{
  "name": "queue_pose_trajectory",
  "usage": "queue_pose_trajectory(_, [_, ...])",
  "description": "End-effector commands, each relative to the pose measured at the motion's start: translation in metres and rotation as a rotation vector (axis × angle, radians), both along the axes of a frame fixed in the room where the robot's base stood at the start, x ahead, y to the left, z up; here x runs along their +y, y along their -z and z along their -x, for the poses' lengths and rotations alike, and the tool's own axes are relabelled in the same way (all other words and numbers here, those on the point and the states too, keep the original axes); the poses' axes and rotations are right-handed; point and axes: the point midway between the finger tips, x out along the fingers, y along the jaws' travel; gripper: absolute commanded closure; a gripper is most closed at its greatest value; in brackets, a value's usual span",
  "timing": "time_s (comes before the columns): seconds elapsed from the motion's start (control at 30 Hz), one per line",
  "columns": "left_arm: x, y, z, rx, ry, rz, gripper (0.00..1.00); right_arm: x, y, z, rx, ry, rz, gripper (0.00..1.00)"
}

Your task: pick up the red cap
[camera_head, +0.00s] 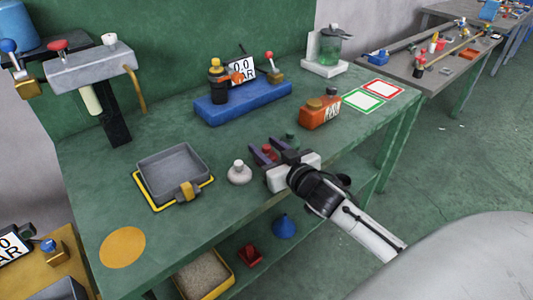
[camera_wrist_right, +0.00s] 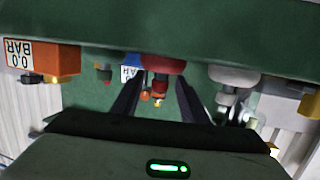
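The red cap (camera_head: 268,150) stands on the green workbench (camera_head: 215,217), partly hidden by my right gripper in the head view. My right gripper (camera_head: 261,144) is open, with its two dark fingers on either side of the cap. In the right wrist view, the red cap (camera_wrist_right: 162,66) shows between the spread fingers of the gripper (camera_wrist_right: 157,88), with a visible gap to each finger. I cannot tell whether a finger touches it. My left gripper is not in view.
A white cap (camera_head: 239,173) stands left of my gripper and a green cap (camera_head: 291,138) just behind it. An orange box (camera_head: 319,113) stands behind right. A grey tray (camera_head: 174,173) and a blue block (camera_head: 243,101) are also on the bench.

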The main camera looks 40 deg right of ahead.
Motion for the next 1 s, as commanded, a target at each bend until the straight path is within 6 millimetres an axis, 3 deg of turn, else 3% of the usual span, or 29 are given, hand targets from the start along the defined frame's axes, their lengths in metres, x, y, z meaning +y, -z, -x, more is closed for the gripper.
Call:
queue_pose_trajectory(0.17, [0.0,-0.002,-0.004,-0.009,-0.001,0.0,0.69,0.0,0.0,0.0,0.0,0.0,0.0,0.6])
queue_pose_trajectory(0.43, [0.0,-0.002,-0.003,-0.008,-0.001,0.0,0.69,0.0,0.0,0.0,0.0,0.0,0.0,1.0])
queue_pose_trajectory(0.77, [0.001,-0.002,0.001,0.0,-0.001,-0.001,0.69,-0.001,-0.008,0.0,-0.003,0.001,0.002,1.0])
queue_pose_trajectory(1.0, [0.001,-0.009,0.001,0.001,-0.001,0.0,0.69,0.0,-0.054,-0.001,-0.007,0.0,0.003,1.0])
